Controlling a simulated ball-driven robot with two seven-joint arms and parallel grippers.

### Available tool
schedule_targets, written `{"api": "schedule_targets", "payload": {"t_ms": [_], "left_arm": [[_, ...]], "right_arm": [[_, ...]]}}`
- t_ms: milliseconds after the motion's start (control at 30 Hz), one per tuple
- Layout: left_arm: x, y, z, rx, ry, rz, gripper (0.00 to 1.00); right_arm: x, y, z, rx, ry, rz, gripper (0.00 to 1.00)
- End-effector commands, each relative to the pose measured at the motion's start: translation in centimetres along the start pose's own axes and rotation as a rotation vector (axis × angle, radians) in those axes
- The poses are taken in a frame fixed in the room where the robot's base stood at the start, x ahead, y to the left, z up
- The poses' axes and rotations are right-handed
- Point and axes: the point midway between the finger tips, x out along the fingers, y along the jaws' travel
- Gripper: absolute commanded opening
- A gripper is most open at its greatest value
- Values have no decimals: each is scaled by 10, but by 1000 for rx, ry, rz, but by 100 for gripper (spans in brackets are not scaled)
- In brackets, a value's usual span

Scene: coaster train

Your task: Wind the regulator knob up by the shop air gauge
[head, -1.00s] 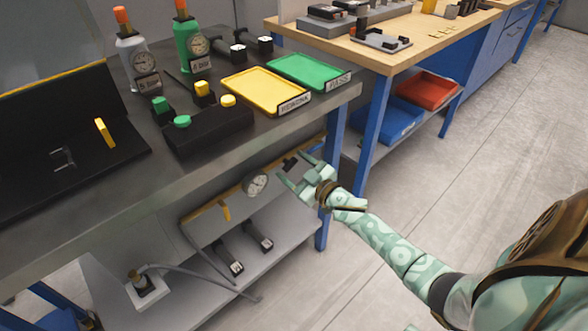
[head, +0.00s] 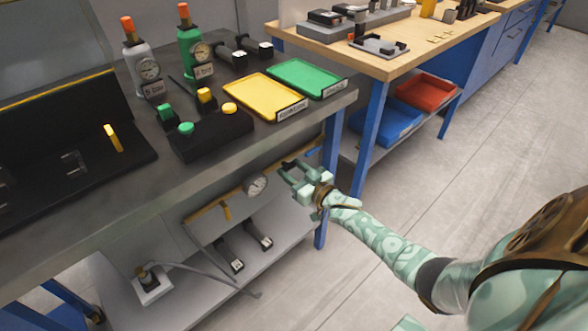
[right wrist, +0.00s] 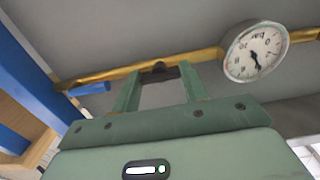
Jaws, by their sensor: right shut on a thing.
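The shop air gauge (head: 255,185) is a round white dial on the brass pipe under the front edge of the bench. It shows large and tilted in the right wrist view (right wrist: 256,52), with a dark needle; I cannot read its value surely. The regulator knob (right wrist: 160,72) is small and dark on the pipe, left of the gauge in that view. My right gripper (head: 291,174) is at the pipe, right of the gauge in the head view. Its two fingers are shut on the knob, which they partly hide. My left gripper is out of view.
A blue handle (head: 313,152) and a yellow lever (head: 227,211) sit on the pipe either side. The bench top (head: 60,235) overhangs it. Below is a grey shelf (head: 190,308) with two black-handled items. A blue bench leg (head: 327,205) stands close to my right gripper.

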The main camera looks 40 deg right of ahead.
Motion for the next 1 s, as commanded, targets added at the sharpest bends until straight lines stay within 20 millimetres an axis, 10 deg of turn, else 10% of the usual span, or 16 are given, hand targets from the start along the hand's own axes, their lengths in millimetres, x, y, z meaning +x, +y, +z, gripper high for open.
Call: {"api": "schedule_targets", "payload": {"t_ms": [33, 67, 133, 567, 1000], "left_arm": [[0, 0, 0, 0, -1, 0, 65], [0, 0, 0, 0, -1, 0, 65], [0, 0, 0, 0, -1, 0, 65], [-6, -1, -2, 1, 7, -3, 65], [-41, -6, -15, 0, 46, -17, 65]], "right_arm": [[0, 0, 1, 0, -2, 0, 21], [0, 0, 1, -1, -2, 0, 46], [0, 0, 1, -1, -2, 0, 65], [-14, 0, -2, -1, 0, 0, 65], [-125, 0, -3, -2, -1, 0, 65]]}}
